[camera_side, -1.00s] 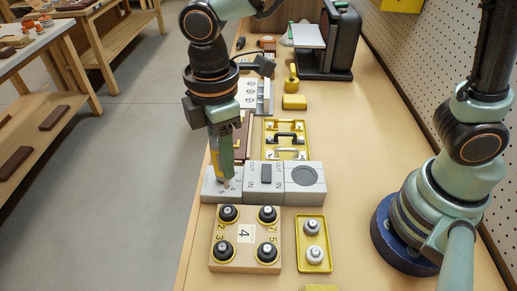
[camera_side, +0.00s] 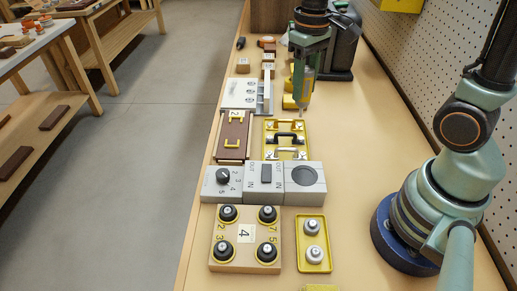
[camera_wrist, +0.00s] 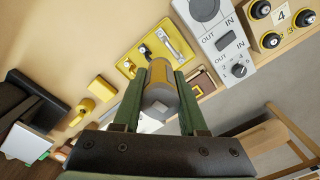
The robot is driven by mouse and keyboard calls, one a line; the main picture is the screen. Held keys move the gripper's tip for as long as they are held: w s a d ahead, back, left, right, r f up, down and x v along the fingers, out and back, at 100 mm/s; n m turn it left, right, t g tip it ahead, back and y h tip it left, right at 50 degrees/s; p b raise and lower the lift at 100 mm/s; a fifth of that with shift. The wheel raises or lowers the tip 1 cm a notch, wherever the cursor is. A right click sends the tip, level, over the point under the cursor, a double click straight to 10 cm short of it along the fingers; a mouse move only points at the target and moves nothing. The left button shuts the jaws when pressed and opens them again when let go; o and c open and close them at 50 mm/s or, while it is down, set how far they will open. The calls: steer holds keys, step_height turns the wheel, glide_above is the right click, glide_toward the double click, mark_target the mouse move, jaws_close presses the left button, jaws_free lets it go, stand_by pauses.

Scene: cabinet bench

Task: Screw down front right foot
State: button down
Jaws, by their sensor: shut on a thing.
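My gripper (camera_side: 304,103) hangs over the far part of the bench, beside a yellow block. In the wrist view its green fingers (camera_wrist: 160,118) are shut on a grey cylindrical tool (camera_wrist: 160,97) with a yellow-orange band. The tool's tip is hard to make out. The wooden foot board (camera_side: 244,266), marked 4, lies at the near end of the bench. It carries several black round feet with silver tops; the near right one (camera_side: 267,252) sits by the number 5. I cannot tell which corner counts as front. The board also shows in the wrist view (camera_wrist: 285,42).
A yellow tray (camera_side: 314,268) with two silver parts lies right of the board. Behind are grey blocks with a dial (camera_side: 222,176), switch and round pad. A yellow handle tray (camera_side: 270,127), brown panel (camera_side: 232,125) and yellow block (camera_side: 289,103) lie farther back.

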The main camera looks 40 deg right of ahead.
stand_by(0.3)
steer(key=s+a+n, duration=0.1)
steer(key=a+n, duration=0.4)
steer(key=a, duration=1.2)
steer(key=n, duration=0.4)
glide_above(223, 246)
steer(key=shift+f, duration=3.05)
steer(key=shift+f, duration=0.75)
steer(key=shift+r, duration=0.1)
step_height(223, 246, up, 6)
steer(key=shift+w, duration=0.1)
stand_by(0.3)
